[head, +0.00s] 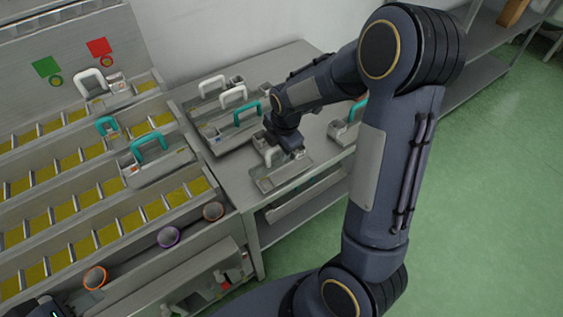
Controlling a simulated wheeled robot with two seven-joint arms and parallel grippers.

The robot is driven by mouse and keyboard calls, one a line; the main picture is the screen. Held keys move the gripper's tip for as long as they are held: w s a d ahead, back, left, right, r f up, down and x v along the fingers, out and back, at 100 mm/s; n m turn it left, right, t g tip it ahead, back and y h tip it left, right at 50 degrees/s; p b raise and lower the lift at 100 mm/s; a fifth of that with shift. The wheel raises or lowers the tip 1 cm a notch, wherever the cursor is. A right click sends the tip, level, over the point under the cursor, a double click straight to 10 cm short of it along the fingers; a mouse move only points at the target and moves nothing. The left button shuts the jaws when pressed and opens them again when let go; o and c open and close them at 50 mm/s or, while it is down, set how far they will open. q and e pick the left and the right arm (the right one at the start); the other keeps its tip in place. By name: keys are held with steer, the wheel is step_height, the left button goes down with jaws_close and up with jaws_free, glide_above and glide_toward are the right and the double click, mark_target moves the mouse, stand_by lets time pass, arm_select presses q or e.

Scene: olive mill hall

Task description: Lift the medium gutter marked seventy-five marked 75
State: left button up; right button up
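Several grey metal gutter pieces with arched handles stand on the metal table (215,172). One with a pale handle (271,156) lies near the table's front, right below my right gripper (287,148). Others behind it have white handles (232,96) and a teal handle (247,113); another teal-handled one (340,130) is partly hidden behind my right arm. No number is legible, so I cannot tell which is marked 75. My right gripper points down; its fingers are too small and dark to read. A dark part of my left gripper (40,309) shows at the bottom left corner.
A stepped trough unit (75,215) with yellow cells fills the left, with white and teal handled pieces on it. Orange, purple and brown rings (168,237) line its front. Red and green tags (99,47) mark the back panel. Green floor (490,200) lies open at right.

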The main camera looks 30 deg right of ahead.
steer(key=shift+c, duration=0.3)
jaws_close()
steer(key=shift+r, duration=0.2)
